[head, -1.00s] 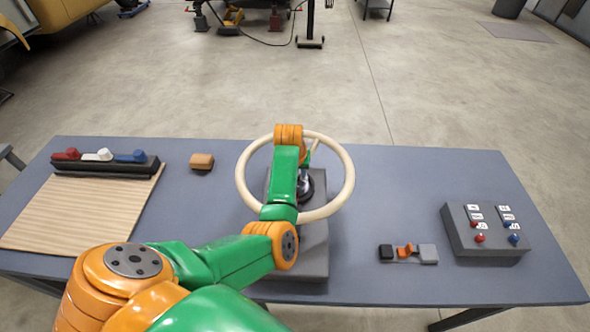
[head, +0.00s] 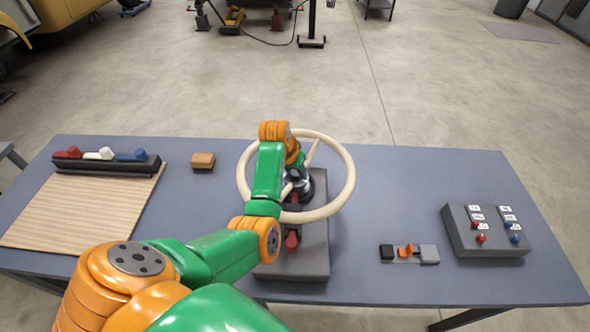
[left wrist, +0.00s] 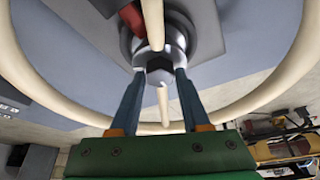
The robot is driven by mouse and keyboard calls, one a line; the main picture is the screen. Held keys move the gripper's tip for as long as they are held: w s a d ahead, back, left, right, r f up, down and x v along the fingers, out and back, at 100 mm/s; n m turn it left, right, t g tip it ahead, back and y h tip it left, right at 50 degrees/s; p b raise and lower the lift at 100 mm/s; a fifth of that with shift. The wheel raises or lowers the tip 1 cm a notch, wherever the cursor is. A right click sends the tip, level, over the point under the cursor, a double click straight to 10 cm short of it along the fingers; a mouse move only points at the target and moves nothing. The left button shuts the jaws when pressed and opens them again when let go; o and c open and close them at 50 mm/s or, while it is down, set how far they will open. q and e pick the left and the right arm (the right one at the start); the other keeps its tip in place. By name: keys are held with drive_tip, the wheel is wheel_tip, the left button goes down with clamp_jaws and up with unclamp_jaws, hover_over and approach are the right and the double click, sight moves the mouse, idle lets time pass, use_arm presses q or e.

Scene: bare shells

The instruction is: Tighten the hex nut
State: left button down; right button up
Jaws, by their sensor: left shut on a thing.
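The hex nut (left wrist: 160,70) is a dark-faced grey hexagon at the silver hub of a cream handwheel. In the left wrist view it sits between the two blue fingers of my left gripper (left wrist: 160,76), which is shut on it. The handwheel (head: 349,180) stands over a grey block (head: 315,255) on the table. In the head view my arm crosses the wheel's left part and hides the nut and fingertips. My right gripper is in neither current view.
The blue-grey table (head: 400,200) holds a rack (head: 105,165) of red, white and blue pieces, a ribbed board (head: 85,212), an orange-brown block (head: 203,161), a small switch (head: 408,253) and a control box (head: 487,232). The wheel rim and spokes surround my gripper closely.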

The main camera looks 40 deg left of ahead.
use_arm(q)
drive_tip(key=shift+a+m+h, duration=0.1)
drive_tip(key=shift+m+h, duration=0.9)
drive_tip(key=shift+m, duration=1.6)
idle(0.9)
drive_tip(key=shift+c, duration=1.8)
unclamp_jaws()
drive_tip(key=d+b+v, duration=0.1)
drive_tip(key=v, duration=0.6)
drive_tip(key=shift+a, duration=0.4)
